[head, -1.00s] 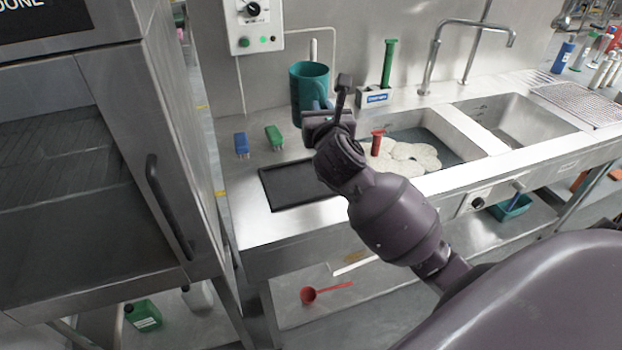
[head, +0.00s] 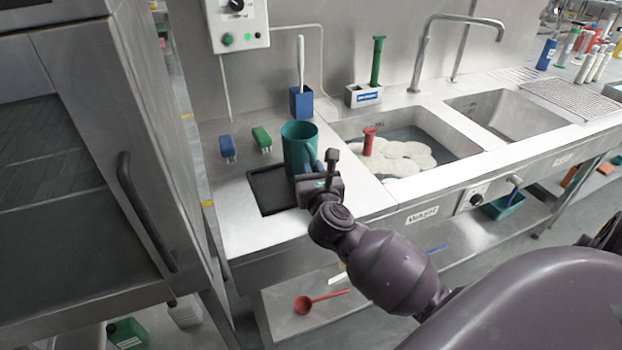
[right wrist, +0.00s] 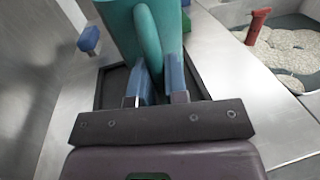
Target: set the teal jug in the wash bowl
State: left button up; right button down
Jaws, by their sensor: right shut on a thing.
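The teal jug (head: 298,146) is upright over the black mat on the steel counter, left of the sinks. It also shows in the right wrist view (right wrist: 128,30). My right gripper (head: 322,170) is shut on the jug's handle; its blue fingertips (right wrist: 160,84) lie on both sides of the handle. I cannot tell whether the jug's base touches the mat. The wash bowl (head: 446,172) is the left sink basin, to the right of the jug. It holds grey water, pale round foam-like patches and a red-handled item (head: 368,142). My left gripper is out of view.
The black mat (head: 268,190) has a raised rim. Blue (head: 227,146) and green (head: 262,138) brushes lie left of the jug. A blue holder (head: 301,103) and a white caddy (head: 362,95) stand behind. A tap (head: 421,60) arches over the sinks. A steel cabinet stands left.

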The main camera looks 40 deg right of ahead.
jog(key=shift+f, duration=1.15)
jog(key=c, duration=1.1)
grip_release()
jog(key=shift+c, duration=0.2)
jog(key=shift+r, duration=0.1)
